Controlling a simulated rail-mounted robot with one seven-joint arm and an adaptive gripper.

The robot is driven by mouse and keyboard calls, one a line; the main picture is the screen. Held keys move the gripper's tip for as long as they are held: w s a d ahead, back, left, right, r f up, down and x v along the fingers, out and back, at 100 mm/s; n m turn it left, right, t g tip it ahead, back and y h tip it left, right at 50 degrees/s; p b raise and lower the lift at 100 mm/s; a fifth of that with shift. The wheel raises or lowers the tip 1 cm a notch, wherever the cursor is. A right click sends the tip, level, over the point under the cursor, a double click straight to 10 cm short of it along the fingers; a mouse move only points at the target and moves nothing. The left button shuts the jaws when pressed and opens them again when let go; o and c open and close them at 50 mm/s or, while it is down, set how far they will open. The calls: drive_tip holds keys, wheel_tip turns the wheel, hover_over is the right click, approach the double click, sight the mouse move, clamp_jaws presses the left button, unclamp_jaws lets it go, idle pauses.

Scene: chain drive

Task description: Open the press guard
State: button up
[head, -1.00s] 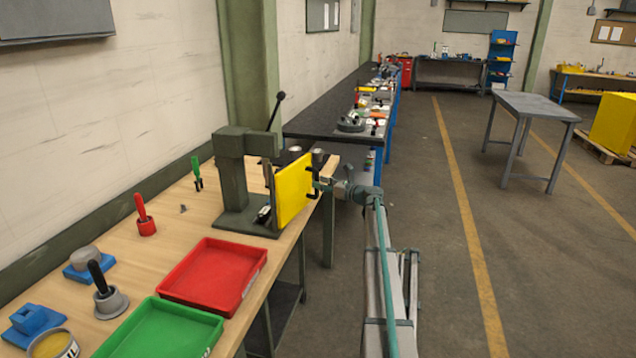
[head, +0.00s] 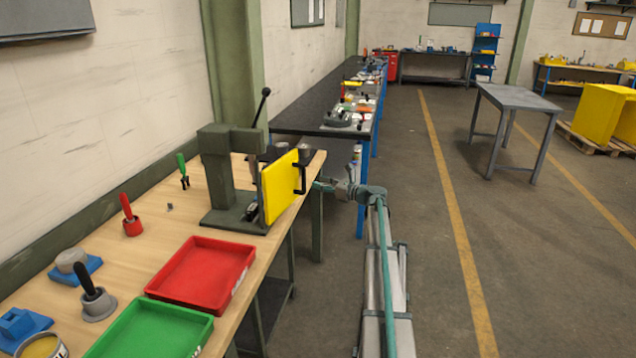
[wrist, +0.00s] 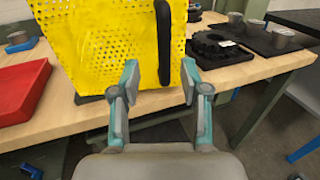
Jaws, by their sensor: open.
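The press guard (head: 279,187) is an upright yellow panel beside the dark green press (head: 218,178) near the bench's right edge. In the wrist view the guard (wrist: 105,45) is perforated and faces my gripper. Its black bar handle (head: 301,178) stands upright near one edge, and the handle (wrist: 163,42) appears between my fingertips in the wrist view. My gripper (head: 322,186) is to the right of the handle with a small gap. In the wrist view my gripper (wrist: 160,82) is open and empty. The guard hides part of the press's working area.
A red tray (head: 204,274) and a green tray (head: 150,330) lie on the wooden bench left of my arm. A dark toothed part (wrist: 215,48) sits right of the guard. The floor aisle (head: 430,240) on the right is clear.

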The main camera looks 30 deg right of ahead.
drive_tip(key=shift+v, duration=1)
drive_tip(key=shift+r+p, duration=0.1)
drive_tip(key=shift+p, duration=0.2)
drive_tip(key=shift+s, duration=0.1)
